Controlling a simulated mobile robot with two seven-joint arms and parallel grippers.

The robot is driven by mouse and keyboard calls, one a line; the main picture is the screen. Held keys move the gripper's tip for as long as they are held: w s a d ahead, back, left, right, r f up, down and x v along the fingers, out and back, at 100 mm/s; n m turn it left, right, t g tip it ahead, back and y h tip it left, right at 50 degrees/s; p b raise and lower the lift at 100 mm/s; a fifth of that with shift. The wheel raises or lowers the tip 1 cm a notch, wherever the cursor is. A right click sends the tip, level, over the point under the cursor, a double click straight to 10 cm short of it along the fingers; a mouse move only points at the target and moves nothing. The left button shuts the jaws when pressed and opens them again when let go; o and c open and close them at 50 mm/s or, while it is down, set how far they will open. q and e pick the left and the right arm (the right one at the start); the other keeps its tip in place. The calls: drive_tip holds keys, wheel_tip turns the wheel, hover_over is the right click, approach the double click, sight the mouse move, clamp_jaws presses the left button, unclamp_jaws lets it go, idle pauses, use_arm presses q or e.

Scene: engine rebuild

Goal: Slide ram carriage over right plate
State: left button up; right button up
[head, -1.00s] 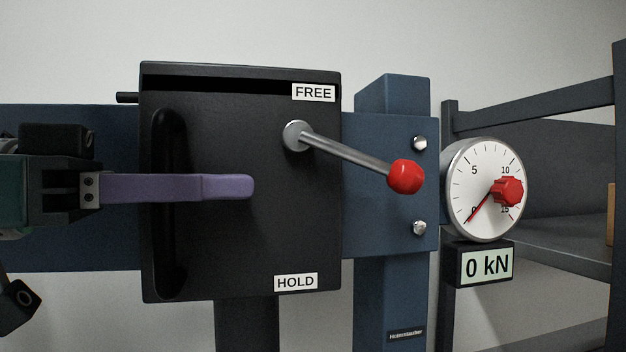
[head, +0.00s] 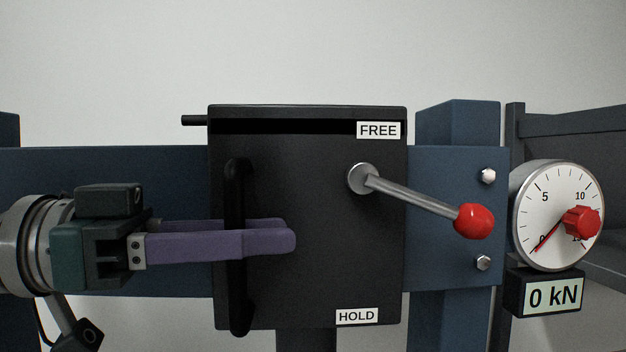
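The ram carriage is a black box (head: 320,285) on a blue crossbeam (head: 110,200), with a dark vertical bar handle (head: 238,300) on its left front. A lever with a red knob (head: 474,221) slants down to the right from its face, between the FREE label (head: 378,130) and the HOLD label (head: 357,316). My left gripper (head: 288,232) reaches in from the left at the handle's mid-height. Its near purple finger crosses in front of the handle; the far finger shows just above it. Whether they grip the handle is unclear. The right plate and my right gripper are not seen.
A blue post (head: 455,325) stands just right of the carriage, with bolts on the crossbeam's end plate. A round gauge (head: 557,215) and a display (head: 545,297) reading 0 kN are further right. Dark shelving (head: 580,125) is behind them.

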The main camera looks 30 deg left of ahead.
use_arm(q)
drive_tip(key=p+v, duration=0.4)
drive_tip(key=v, duration=0.3)
drive_tip(key=shift+s+a, duration=0.25)
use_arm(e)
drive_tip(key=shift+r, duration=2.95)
